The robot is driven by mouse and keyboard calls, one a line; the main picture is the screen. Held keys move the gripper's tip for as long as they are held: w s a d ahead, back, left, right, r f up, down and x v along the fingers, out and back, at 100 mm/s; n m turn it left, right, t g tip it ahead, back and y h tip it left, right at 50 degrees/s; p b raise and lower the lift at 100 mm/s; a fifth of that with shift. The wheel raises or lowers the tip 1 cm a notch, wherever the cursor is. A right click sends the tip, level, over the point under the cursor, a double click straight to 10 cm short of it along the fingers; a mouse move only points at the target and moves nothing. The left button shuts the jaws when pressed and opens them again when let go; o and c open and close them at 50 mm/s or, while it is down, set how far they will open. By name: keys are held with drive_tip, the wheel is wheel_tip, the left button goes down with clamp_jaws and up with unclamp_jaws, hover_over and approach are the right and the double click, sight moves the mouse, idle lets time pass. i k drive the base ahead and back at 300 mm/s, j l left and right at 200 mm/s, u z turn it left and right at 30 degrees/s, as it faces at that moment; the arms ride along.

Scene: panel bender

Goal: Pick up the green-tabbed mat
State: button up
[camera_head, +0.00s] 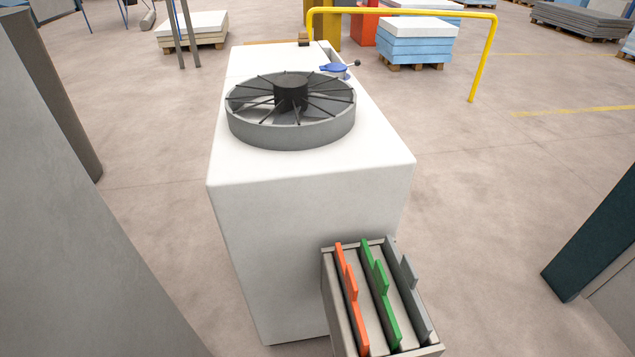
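The green-tabbed mat (381,294) stands on edge in a grey open-topped rack (335,293) at the bottom of the head view, against the near side of a white cabinet. It is the middle one of three upright mats. An orange mat (352,297) stands to its left and a grey mat (409,294) to its right, with gaps between them. Each has a raised tab on its top edge. The lower parts of the mats are hidden inside the rack. My gripper is not in view.
Large grey upright surfaces fill the left side. A dark panel (597,240) stands at right. A yellow rail (483,58) is behind. Floor right of the cabinet is clear.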

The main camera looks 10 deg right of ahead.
sight(378, 284)
drive_tip(key=k+l+u, duration=0.15)
drive_tip(key=k+u, duration=0.9)
